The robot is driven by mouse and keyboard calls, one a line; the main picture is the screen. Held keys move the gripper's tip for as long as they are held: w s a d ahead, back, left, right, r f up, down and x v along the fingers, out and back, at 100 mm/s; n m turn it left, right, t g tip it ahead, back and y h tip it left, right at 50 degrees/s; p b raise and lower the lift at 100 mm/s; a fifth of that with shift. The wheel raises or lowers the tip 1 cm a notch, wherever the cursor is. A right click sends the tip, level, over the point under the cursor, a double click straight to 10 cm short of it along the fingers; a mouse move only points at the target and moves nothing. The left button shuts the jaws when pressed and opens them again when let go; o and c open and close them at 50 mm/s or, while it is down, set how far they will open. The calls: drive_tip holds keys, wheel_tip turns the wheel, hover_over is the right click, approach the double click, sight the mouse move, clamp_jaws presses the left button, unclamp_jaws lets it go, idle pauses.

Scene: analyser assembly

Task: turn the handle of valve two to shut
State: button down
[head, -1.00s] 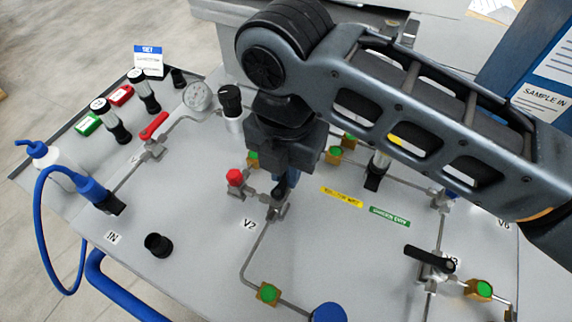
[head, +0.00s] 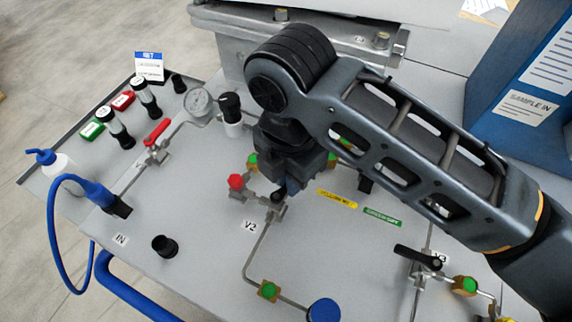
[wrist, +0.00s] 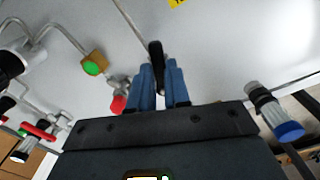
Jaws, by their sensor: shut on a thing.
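Valve two, marked by the V2 label (head: 250,227), shows its metal body (head: 275,213) on the grey panel, on a thin pipe. My gripper (head: 286,189) is right above that valve body in the head view and covers most of its handle. In the wrist view the black handle (wrist: 156,55) stands between the blue fingers of my gripper (wrist: 163,72), which are shut on it. The handle's exact angle to the pipe is hard to tell.
A red-capped fitting (head: 236,182) stands close left of valve two. Valve three's black handle (head: 416,257) is at right, a red lever (head: 157,132) at upper left. A blue round knob (head: 323,311) is at the front. Bare panel lies left of V2.

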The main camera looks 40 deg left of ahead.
drive_tip(key=m+p, duration=0.1)
drive_tip(key=m, duration=0.1)
drive_tip(key=d+m+p, duration=0.1)
drive_tip(key=p, duration=0.1)
drive_tip(key=shift+s+r+m, duration=0.2)
drive_tip(key=shift+m, duration=0.2)
drive_tip(key=m+p, duration=0.3)
drive_tip(key=shift+s+d+m, duration=0.25)
drive_tip(key=shift+d+m, duration=0.05)
drive_tip(key=shift+d, duration=0.05)
drive_tip(key=m+p, duration=0.1)
drive_tip(key=m, duration=0.1)
drive_tip(key=m+p, duration=0.1)
drive_tip(key=shift+s+d+p, duration=0.25)
drive_tip(key=shift+s+p, duration=0.05)
drive_tip(key=shift+s, duration=0.05)
drive_tip(key=shift+s+d+f+m+p, duration=0.15)
drive_tip(key=shift+m+p, duration=0.15)
drive_tip(key=shift+m, duration=0.55)
drive_tip(key=shift+s+f+m+p, duration=0.15)
drive_tip(key=shift+m+p, duration=0.1)
drive_tip(key=shift+m, duration=0.6)
drive_tip(key=shift+r, duration=0.1)
drive_tip(key=c, duration=1.1)
unclamp_jaws()
